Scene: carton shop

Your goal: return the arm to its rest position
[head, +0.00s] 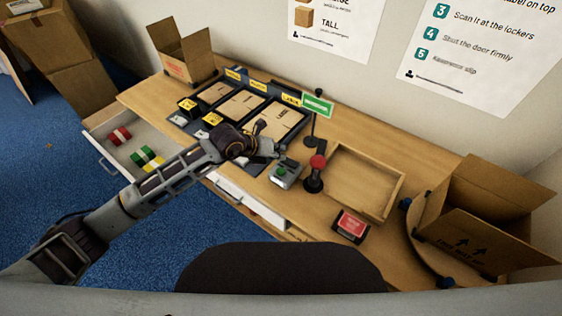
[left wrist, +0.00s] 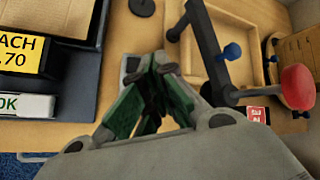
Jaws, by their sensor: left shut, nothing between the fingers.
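My left arm comes in from the left in the head view and reaches over the front of the wooden desk (head: 335,137). Its gripper (head: 277,150) is above the desk, close to a small grey box with a green button (head: 286,174). In the left wrist view the gripper's fingers (left wrist: 152,72) are shut with nothing between them. They hide part of a grey thing behind them. My right gripper is in neither view.
A red-knobbed stand (head: 316,168), a shallow wooden tray (head: 365,184) and a red-and-black device (head: 349,224) are to the right. Flat cartons (head: 274,124) lie in dark bins. An open drawer (head: 100,152) juts out under my arm. An open carton (head: 470,215) stands far right.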

